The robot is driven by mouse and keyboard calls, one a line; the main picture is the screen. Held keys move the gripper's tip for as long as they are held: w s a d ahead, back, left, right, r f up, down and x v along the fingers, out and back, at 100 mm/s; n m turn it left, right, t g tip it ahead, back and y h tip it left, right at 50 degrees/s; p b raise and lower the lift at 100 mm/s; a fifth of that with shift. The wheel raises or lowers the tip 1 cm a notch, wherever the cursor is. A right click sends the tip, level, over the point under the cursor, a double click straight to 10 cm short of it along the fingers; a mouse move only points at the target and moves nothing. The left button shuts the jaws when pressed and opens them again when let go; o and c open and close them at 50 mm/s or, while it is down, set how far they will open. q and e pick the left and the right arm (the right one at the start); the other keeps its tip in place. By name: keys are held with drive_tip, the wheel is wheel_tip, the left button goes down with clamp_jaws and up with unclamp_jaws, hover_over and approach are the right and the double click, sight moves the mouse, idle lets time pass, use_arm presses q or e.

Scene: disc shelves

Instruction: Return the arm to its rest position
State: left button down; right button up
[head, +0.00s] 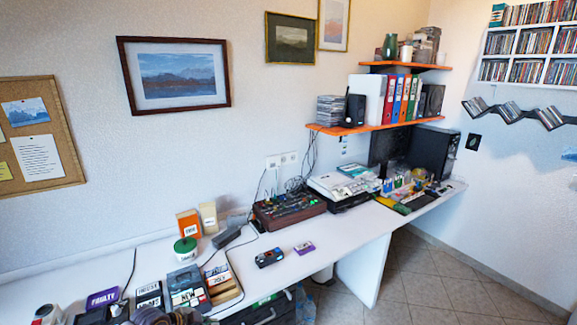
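Neither of my grippers shows in the head view, and I see no part of my arms that I can be sure of. The long white desk (330,243) runs from the lower left to the far right along the wall. On it a small dark device (269,258) and a purple item (304,248) lie apart in the middle. Dark and brownish shapes at the bottom left edge are cut off and hard to make out.
Labelled boxes (188,287) crowd the desk's left part, near a green round-based stand (185,248). A brown mixer-like unit (288,209) and a white machine (340,184) stand at the back. Orange shelves (385,127) overhang the right part. Tiled floor (430,290) is clear at right.

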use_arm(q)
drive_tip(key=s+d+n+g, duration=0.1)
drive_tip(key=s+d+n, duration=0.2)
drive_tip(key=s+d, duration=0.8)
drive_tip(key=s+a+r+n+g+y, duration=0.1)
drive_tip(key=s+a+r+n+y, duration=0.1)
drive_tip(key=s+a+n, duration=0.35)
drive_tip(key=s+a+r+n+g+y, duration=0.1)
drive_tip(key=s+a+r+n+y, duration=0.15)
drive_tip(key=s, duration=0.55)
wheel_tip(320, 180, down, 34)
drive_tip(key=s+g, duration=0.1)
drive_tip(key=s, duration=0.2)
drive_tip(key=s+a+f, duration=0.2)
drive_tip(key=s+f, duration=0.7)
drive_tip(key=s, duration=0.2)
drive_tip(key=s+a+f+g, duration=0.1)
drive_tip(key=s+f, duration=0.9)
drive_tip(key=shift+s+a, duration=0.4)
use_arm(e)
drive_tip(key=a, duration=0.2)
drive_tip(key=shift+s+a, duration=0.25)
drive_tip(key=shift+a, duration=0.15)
